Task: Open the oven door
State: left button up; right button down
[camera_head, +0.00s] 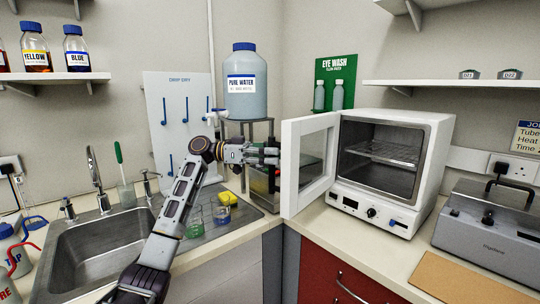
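The white oven (393,170) stands on the counter right of the corner. Its door (309,164) is swung wide open to the left, with its window facing the cavity side. The wire rack (383,151) inside the oven is in plain view. My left gripper (274,154) is just left of the door, on its outer side, with its fingers pointing right at it. The fingertips are close to the door; I cannot tell whether they touch it or how far apart they are. My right gripper is not in view.
A sink (110,250) and beakers (194,222) lie below my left arm. A pure water jug (245,85) stands on a frame behind the gripper. A grey instrument (490,232) and a brown board (460,281) sit right of the oven.

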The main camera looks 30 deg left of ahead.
pick_arm(q)
jog(key=shift+s+a+r, duration=0.2)
jog(key=shift+a+r, duration=0.1)
jog(key=shift+r, duration=0.25)
jog(key=f+v, duration=0.1)
jog(key=v, duration=1)
jog(key=shift+a, duration=0.3)
dwell(0.4)
